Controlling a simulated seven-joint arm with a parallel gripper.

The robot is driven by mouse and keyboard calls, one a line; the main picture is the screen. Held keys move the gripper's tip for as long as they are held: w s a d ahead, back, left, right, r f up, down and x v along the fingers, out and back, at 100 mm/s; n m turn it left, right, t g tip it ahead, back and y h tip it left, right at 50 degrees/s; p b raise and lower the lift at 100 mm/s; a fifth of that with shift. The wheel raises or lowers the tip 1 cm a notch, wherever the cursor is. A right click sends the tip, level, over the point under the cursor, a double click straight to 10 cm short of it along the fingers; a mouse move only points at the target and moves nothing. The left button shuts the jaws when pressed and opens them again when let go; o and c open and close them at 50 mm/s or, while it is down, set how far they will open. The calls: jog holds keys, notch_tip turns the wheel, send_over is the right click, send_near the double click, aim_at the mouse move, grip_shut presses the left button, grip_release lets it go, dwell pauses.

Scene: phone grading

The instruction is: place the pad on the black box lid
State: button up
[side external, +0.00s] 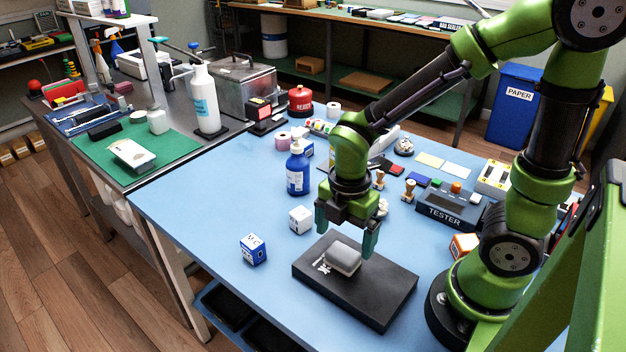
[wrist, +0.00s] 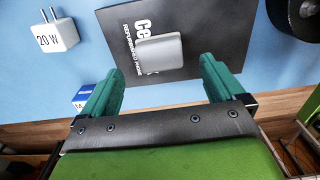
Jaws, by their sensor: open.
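The black box lid (side external: 378,297) lies flat on the blue table, with white printing near its left part. The pad (side external: 343,257), a light grey rounded block, rests on the lid over part of the printing. In the wrist view the pad (wrist: 158,53) lies on the lid (wrist: 205,28), ahead of the fingertips. My gripper (side external: 346,232) is open above the lid, its green fingers apart on either side of the pad. The wrist view shows my gripper (wrist: 163,78) with nothing between its fingers.
A white charger cube (side external: 300,220) and a blue-and-white cube (side external: 253,249) stand left of the lid. A blue pump bottle (side external: 297,170) stands behind them. The tester (side external: 445,208) and an orange-and-white box (side external: 464,246) are to the right. The table's front-left area is clear.

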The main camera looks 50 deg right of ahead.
notch_tip(320, 180, up, 6)
notch_tip(320, 180, up, 5)
jog(key=m+t+y, duration=0.1)
jog(key=m+t, duration=0.2)
jog(key=m, duration=0.6)
send_over(343, 252)
jog(key=d, duration=0.1)
jog(key=r+m+t, duration=0.1)
jog(key=m, duration=0.3)
jog(key=s+d+r+m+t, duration=0.1)
jog(key=r+m, duration=0.1)
jog(key=m, duration=0.2)
jog(key=r+m+t+y, duration=0.1)
jog(key=m+t, duration=0.1)
jog(key=m, duration=0.3)
jog(key=shift+s+d+r, duration=0.25)
jog(key=shift+d, duration=0.1)
